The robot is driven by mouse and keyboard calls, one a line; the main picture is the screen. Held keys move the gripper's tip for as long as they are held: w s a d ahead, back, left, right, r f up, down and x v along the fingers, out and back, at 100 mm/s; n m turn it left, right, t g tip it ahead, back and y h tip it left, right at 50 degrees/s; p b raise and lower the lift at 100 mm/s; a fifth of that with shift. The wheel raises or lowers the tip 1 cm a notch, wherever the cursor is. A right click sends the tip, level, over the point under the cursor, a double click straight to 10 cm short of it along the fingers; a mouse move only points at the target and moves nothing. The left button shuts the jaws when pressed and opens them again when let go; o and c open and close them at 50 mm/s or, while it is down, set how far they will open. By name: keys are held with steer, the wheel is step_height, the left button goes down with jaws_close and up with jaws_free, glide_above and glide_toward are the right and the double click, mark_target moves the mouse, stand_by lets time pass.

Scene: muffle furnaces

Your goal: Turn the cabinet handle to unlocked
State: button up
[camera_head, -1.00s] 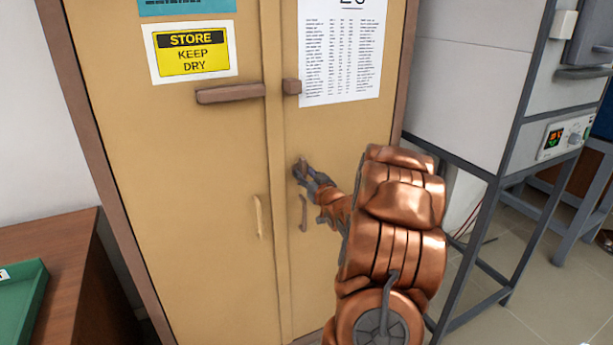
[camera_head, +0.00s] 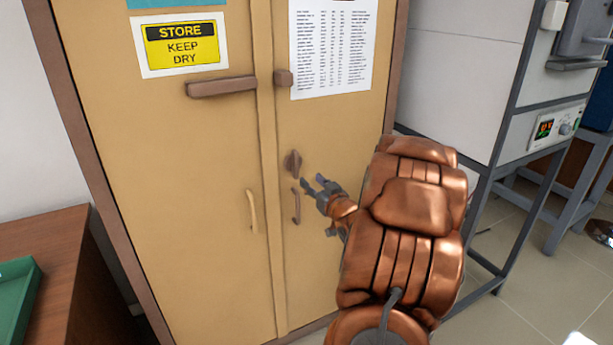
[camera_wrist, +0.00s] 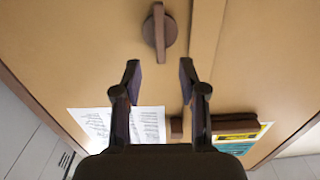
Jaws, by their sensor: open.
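The tan two-door cabinet (camera_head: 215,150) fills the middle of the head view. Its dark turn handle (camera_head: 293,163) sits on the right door, with its bar roughly upright. In the wrist view the turn handle (camera_wrist: 160,30) is a bar on a round base, lengthwise up and down the picture. My gripper (camera_head: 313,182) is open and empty, just right of and below the turn handle in the head view. In the wrist view my gripper (camera_wrist: 159,66) points toward the handle, its fingertips apart and not touching it. No lock marking is readable.
A brown horizontal bar (camera_head: 222,87) is on the left door, with a small block (camera_head: 284,78) on the right door. Pull handles (camera_head: 252,211) (camera_head: 296,206) are lower. A furnace (camera_head: 465,60) on a metal stand is right; a wooden table (camera_head: 60,240) is left.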

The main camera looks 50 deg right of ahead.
steer(key=shift+v, duration=1.35)
steer(key=shift+w, duration=0.1)
